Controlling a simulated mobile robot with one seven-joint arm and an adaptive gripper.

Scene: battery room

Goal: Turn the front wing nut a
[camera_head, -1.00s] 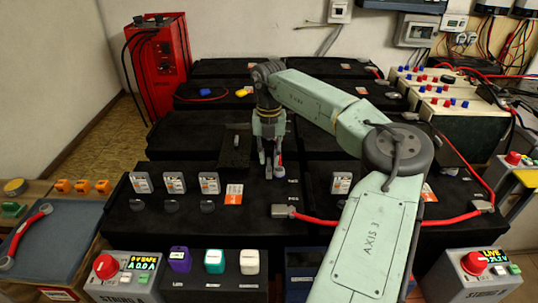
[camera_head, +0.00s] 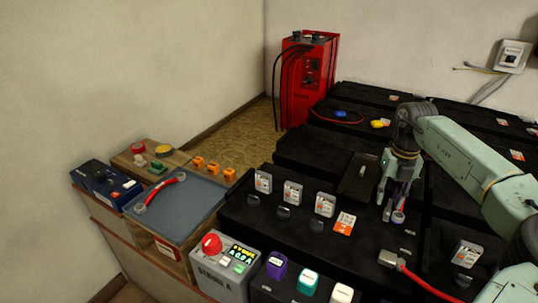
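My gripper (camera_head: 394,213) points down at the dark battery top (camera_head: 345,262), right of the orange-and-white label. A small post or fitting with a reddish ring (camera_head: 398,216) shows at its fingertips. I cannot tell whether the fingers touch it or are closed on it. I cannot make out a wing nut clearly; the fingers hide part of that spot. A grey lug on a red cable (camera_head: 388,259) lies on the battery in front of my gripper.
Upright tags (camera_head: 292,193) stand left of my gripper, beside an orange label (camera_head: 345,223). A control box (camera_head: 225,268) and purple, teal and white caps (camera_head: 308,282) are at the front. A blue mat (camera_head: 178,207) with a red-handled wrench (camera_head: 160,190) lies left. A red cabinet (camera_head: 308,80) stands behind.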

